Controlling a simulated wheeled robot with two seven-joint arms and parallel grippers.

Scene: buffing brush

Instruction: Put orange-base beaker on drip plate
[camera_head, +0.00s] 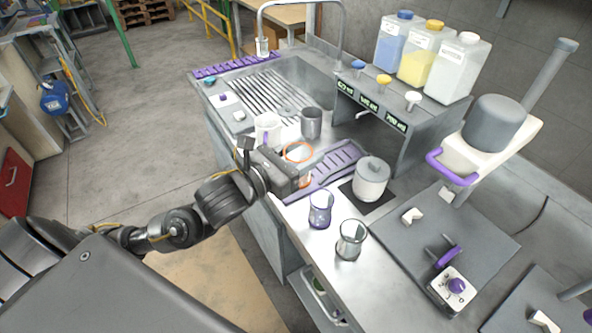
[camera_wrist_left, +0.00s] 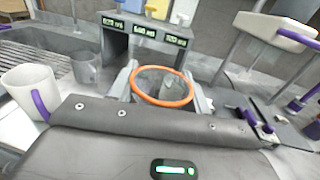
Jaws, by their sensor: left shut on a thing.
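My left gripper (camera_head: 298,172) is shut on the glass orange-base beaker (camera_head: 299,153), which shows an orange ring at its top and a bit of orange low beside the gripper. In the left wrist view the orange ring (camera_wrist_left: 162,103) sits between the two fingers (camera_wrist_left: 162,88). A purple slatted plate (camera_head: 340,160), which looks like the drip plate, lies in front of the dispenser. The beaker is at the left side of this plate; I cannot tell whether it touches anything below. The gripper hides the beaker's lower part. My right gripper is not in view.
A white mug (camera_head: 267,131) and a grey cup (camera_head: 311,123) stand close to the left. A lidded pot (camera_head: 370,181) stands right of the plate. A purple-base beaker (camera_head: 320,209) and another beaker (camera_head: 351,240) stand nearer the front edge. The dispenser (camera_head: 400,138) rises behind.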

